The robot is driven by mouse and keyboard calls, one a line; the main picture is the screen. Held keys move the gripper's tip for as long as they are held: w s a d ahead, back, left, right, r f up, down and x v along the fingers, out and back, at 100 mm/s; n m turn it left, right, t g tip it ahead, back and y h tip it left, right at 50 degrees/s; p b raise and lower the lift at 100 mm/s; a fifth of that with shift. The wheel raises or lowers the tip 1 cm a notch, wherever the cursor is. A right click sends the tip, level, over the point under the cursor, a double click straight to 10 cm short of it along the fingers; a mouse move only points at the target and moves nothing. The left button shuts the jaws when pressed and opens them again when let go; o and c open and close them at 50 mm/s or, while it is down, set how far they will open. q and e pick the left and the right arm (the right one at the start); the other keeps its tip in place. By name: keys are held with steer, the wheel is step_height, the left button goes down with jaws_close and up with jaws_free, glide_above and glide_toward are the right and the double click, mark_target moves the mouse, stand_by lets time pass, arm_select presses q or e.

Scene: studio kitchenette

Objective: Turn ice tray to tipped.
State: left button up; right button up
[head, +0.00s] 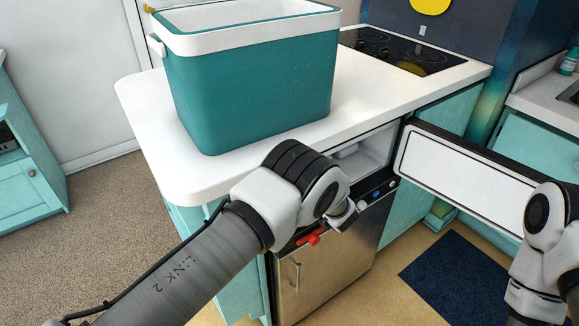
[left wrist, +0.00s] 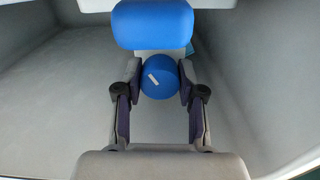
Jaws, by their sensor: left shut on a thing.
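In the left wrist view, a round blue knob (left wrist: 158,80) with a short, slanted white mark sits inside a pale grey compartment. My left gripper (left wrist: 159,88) has a finger on each side of the knob and is shut on it. A rounded blue block (left wrist: 153,24) is just above the knob, at the top of the view. I cannot clearly make out the ice tray itself behind them. In the head view, my left arm reaches to the open compartment (head: 372,152) under the counter, and its own wrist hides the fingers and knob. My right gripper is out of view.
The compartment's white-lined door (head: 465,172) stands open to the right, close to my right arm. A large teal bin (head: 250,95) stands on the white counter (head: 155,110) above. A red handle (head: 309,239) and steel front (head: 335,260) lie below.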

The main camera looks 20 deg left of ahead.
arm_select(q)
steer(key=shift+w+r, duration=0.1)
steer(key=shift+r, duration=0.1)
stand_by(0.3)
steer(key=o, duration=1.1)
steer(key=shift+o, duration=0.2)
steer(key=shift+f, duration=0.15)
